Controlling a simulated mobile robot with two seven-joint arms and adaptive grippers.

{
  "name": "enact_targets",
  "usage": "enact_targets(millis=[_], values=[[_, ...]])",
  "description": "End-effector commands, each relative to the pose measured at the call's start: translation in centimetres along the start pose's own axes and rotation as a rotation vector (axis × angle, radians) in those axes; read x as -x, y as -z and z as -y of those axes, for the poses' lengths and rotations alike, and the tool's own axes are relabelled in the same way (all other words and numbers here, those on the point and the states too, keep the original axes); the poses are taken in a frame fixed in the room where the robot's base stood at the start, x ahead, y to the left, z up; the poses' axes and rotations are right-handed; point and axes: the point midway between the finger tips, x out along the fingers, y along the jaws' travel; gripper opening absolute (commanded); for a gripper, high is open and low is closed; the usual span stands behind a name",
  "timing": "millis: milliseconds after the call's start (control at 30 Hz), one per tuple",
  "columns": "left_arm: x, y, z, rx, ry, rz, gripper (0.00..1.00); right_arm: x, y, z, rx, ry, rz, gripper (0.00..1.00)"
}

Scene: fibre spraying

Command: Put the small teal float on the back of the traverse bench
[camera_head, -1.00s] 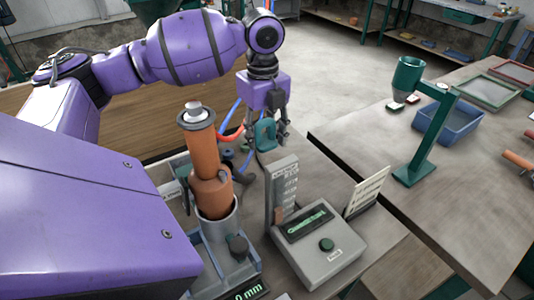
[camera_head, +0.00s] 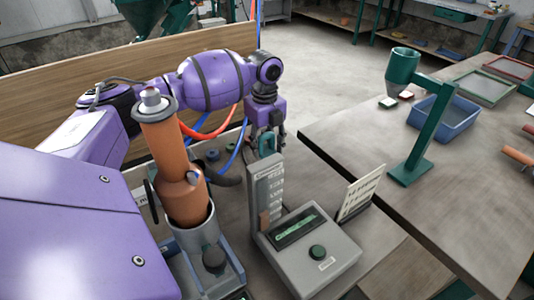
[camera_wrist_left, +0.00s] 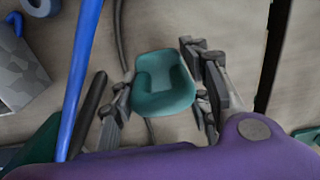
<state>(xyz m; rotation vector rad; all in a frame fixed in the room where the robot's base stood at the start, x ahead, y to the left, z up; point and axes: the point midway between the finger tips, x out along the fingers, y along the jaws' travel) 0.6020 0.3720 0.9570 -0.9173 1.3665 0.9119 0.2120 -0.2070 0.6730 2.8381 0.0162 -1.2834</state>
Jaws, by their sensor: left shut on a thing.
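My left gripper (camera_head: 267,140) is shut on a small teal float (camera_head: 267,144), above the back part of the bench (camera_head: 228,212). In the left wrist view the float (camera_wrist_left: 163,86) looks like a rounded teal block with a notch, sitting between the fingers (camera_wrist_left: 160,100). Bench surface shows below it; whether the float touches the bench I cannot tell. In the head view the tall scale of the grey device stands close in front of the gripper. My right gripper is not in view.
A grey device (camera_head: 310,255) with a display and an orange cylinder (camera_head: 172,165) stand on the bench. Red and blue hoses (camera_head: 212,131) run behind the gripper. A wooden board (camera_head: 60,95) stands behind. Another table, with a green stand (camera_head: 425,130) and blue tray (camera_head: 447,118), is right across a gap.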

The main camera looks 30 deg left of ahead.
Motion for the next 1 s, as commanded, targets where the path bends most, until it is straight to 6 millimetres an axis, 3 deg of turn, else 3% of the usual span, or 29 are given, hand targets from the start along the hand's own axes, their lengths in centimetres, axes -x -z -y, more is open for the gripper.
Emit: enact_targets(millis=[167,400,767,800,933,1000], values=[[-0.9,-0.5,0.6,0.001,0.001,0.001,0.15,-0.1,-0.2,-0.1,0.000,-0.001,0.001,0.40],[-3.9,-0.5,0.6,0.000,0.001,0.001,0.15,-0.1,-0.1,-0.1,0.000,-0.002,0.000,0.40],[-4.3,-0.5,0.6,0.001,0.002,0.001,0.15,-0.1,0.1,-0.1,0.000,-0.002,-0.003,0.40],[-4.3,-0.6,0.6,0.001,0.002,0.002,0.46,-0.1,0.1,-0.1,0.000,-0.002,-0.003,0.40],[-4.3,-0.6,0.6,0.000,0.001,0.001,0.62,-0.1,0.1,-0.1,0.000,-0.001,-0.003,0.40],[-4.3,-0.6,0.6,0.000,0.001,0.001,0.62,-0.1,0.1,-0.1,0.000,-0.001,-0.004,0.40]])
